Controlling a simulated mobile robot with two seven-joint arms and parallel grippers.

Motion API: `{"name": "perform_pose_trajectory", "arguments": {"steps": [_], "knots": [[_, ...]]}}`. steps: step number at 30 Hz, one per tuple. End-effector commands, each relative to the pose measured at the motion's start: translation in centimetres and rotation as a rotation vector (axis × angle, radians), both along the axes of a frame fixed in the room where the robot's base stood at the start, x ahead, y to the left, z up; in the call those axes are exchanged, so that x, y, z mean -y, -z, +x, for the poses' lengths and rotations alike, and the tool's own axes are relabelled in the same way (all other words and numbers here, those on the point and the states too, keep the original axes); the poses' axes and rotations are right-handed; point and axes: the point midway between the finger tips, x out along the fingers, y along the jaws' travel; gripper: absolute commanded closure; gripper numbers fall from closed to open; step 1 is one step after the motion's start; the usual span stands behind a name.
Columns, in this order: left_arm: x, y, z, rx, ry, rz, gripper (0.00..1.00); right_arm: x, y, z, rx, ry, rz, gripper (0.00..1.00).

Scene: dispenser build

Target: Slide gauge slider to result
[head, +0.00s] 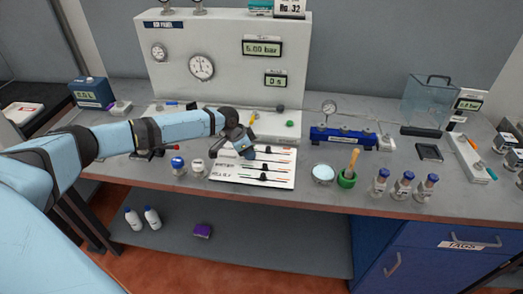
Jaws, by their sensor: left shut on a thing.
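A white slider board (225,178) lies on the bench below the gas panel, with several coloured slots and dark slider knobs. My left gripper (247,152) reaches in from the left, over the top left part of the board. It is shut at the upper row, on what appears to be the gauge slider there; the fingers and wrist hide the held part. Knobs on the middle row (265,165) and the lower row (263,178) show free of the gripper. My right gripper is out of view.
The gas panel (225,85) stands behind, with dials and displays reading 5.00 bar and 0 s. Two small jars (178,165) stand left of the board. A white dish (323,173), a green mortar (347,178) and blue-capped bottles (403,185) stand to its right.

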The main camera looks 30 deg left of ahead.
Motion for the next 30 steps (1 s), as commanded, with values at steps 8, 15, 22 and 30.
{"name": "perform_pose_trajectory", "arguments": {"steps": [8,15,22,30], "knots": [[-1.5,-0.1,-0.6,0.000,-0.001,0.000,1.00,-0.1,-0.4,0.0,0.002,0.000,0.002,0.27],[-1.5,-0.1,-0.6,0.001,-0.002,0.001,0.70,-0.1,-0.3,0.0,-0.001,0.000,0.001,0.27],[-1.4,-0.1,-0.6,0.001,0.000,0.000,0.70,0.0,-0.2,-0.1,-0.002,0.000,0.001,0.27],[-2.4,-3.0,-1.5,0.004,0.000,0.002,0.70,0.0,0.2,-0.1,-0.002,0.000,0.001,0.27]]}}
